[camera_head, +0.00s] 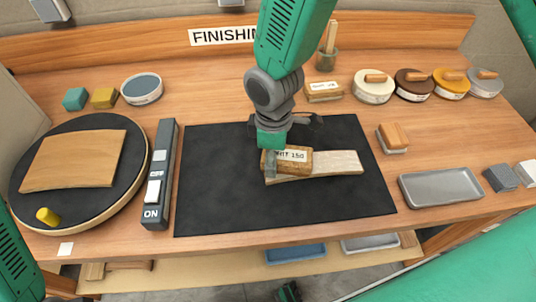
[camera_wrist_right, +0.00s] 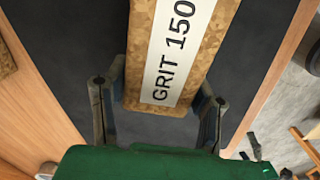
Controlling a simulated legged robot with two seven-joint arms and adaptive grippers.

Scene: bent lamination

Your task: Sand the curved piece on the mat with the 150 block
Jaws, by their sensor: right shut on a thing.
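A black mat (camera_head: 225,185) lies in the middle of the bench. The pale wooden curved piece (camera_head: 342,163) lies on it, its right part in the open. The cork-coloured 150 block (camera_head: 290,160), labelled GRIT 150, is at the piece's left end and hides part of it. My right gripper (camera_head: 284,150) comes down from above and is shut on the block. In the right wrist view the block (camera_wrist_right: 178,45) sits between the two fingers (camera_wrist_right: 157,106). I cannot tell whether the block touches the piece.
Left are a round black turntable (camera_head: 75,205) with a wooden sheet and a switch box (camera_head: 160,180) marked ON. Right are another block (camera_head: 393,137), a grey tray (camera_head: 440,187) and small grey blocks (camera_head: 502,177). Several lidded round tins (camera_head: 374,90) line the back. The mat's front is clear.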

